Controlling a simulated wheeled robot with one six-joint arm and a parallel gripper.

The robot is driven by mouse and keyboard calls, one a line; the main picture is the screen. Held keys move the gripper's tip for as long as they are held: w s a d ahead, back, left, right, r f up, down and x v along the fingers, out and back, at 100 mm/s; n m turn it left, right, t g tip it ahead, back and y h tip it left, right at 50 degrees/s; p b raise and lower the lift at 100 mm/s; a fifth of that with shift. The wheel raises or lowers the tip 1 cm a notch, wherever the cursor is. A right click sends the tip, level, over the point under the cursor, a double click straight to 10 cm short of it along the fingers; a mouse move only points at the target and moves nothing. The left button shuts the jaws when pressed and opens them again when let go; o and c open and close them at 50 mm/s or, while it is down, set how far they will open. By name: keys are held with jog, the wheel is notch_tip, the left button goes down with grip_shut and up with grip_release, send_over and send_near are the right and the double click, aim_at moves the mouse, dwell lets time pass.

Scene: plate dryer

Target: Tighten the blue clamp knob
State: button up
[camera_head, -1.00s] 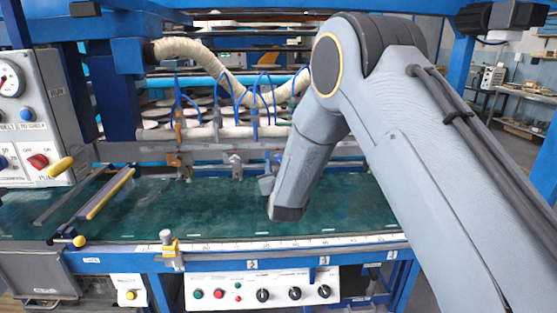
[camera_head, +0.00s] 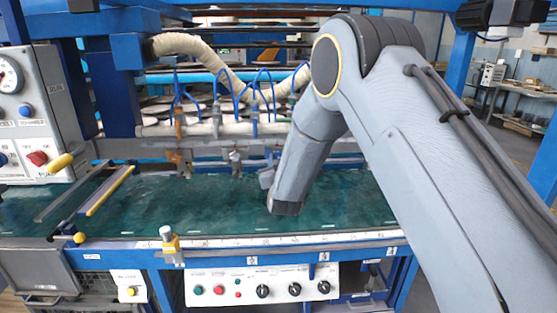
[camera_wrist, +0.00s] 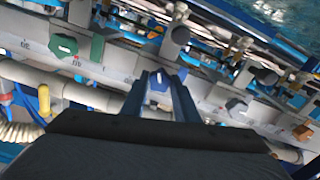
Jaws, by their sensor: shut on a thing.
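The blue clamp knob (camera_wrist: 159,80) shows in the wrist view, between the fingertips of my gripper (camera_wrist: 160,84). The two fingers stand on either side of the knob and are closed on it. The knob is mounted on a pale metal rail (camera_wrist: 110,66). In the head view, my arm's forward links cover the gripper and the blue knob.
On the same rail, a green knob (camera_wrist: 64,45) is on the left, and a grey knob (camera_wrist: 237,107) and an orange knob (camera_wrist: 301,132) are on the right. The green bed (camera_head: 225,208) is largely clear. A control box (camera_head: 30,115) stands at left.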

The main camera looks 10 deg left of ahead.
jog(key=m+b, duration=0.2)
jog(key=shift+f+m+b, duration=0.1)
jog(key=shift+m+b, duration=0.2)
jog(key=m+b, duration=0.4)
jog(key=shift+m, duration=0.3)
jog(key=m+b, duration=0.6)
jog(key=b, duration=0.1)
jog(key=m+b, duration=0.5)
jog(key=b, duration=0.2)
jog(key=shift+f+m, duration=0.1)
jog(key=shift+m, duration=0.2)
jog(key=m+b, duration=0.4)
jog(key=b, duration=0.2)
jog(key=shift+m, duration=0.3)
jog(key=o, duration=1.1)
jog(key=shift+c, duration=0.2)
